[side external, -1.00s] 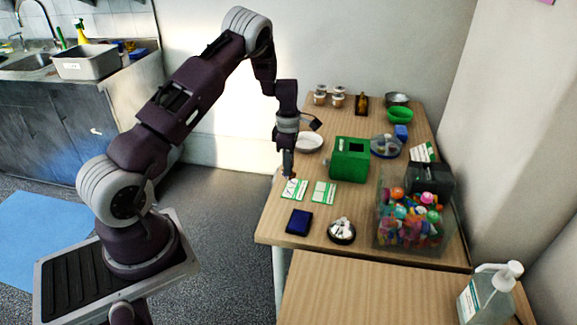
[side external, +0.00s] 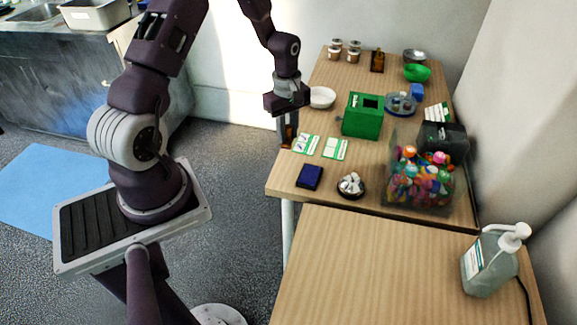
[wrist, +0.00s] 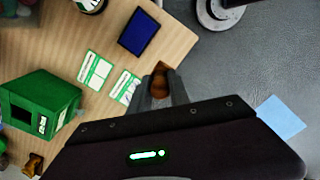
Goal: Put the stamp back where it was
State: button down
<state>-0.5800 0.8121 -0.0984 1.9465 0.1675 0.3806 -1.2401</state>
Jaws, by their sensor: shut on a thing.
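My gripper (wrist: 160,92) is shut on the stamp (wrist: 161,77), a small brown piece between the fingertips. In the side view my gripper (side external: 288,132) points down at the table's left edge, just left of the two cards; its height above the table is hard to tell. The stamp's lower end is not clearly seen. A dark blue ink pad (side external: 309,177) lies in front of the cards and also shows in the wrist view (wrist: 139,33). The white-and-green cards (side external: 306,144) (side external: 335,149) lie flat side by side.
A green box (side external: 363,116) with a top opening stands behind the cards. A round dish (side external: 351,186) of white items is right of the pad. A clear bin (side external: 420,180) of colourful items stands further right. A white bowl (side external: 322,97) is behind. The front table (side external: 380,260) is mostly bare.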

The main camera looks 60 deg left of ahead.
notch_tip(320, 180, down, 10)
jog(key=shift+d+r, duration=0.1)
jog(key=shift+r, duration=0.15)
jog(key=shift+f, duration=0.15)
jog(key=c, duration=1.2)
grip_release()
